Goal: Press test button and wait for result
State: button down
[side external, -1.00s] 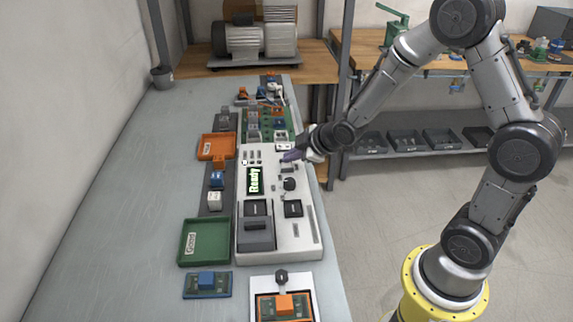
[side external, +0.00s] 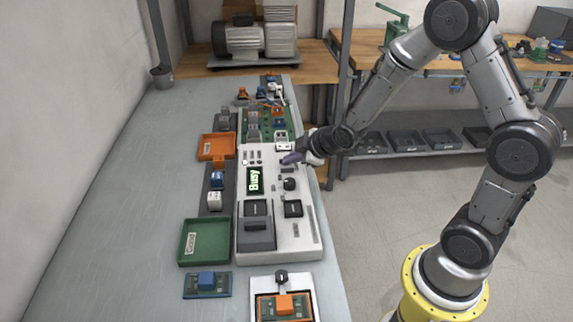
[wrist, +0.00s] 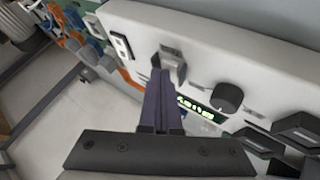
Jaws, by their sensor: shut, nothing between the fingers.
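The white test panel (side external: 270,237) lies on the grey table in the side view. Its display (side external: 254,181) reads "Busy" in lit letters. My gripper (side external: 290,159) is shut and empty, with its purple fingertips low over the upper right part of the panel. In the wrist view, the shut fingers (wrist: 160,80) point at a small grey raised block (wrist: 172,65) on the panel. The fingertips hide part of that block, and I cannot tell whether they touch it. The display (wrist: 195,108) is partly hidden behind the fingers. A black knob (wrist: 228,97) stands to their right.
An orange tray (side external: 216,156) and a green tray (side external: 182,243) marked "Good" sit left of the panel. Small blue and white parts stand between them. A green board (side external: 265,122) lies behind the panel. The table's left side (side external: 110,220) is clear.

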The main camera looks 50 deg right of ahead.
aim_at(291, 168)
jog(key=shift+r, duration=0.85)
jog(key=shift+r, duration=0.1)
jog(key=shift+r, duration=2.45)
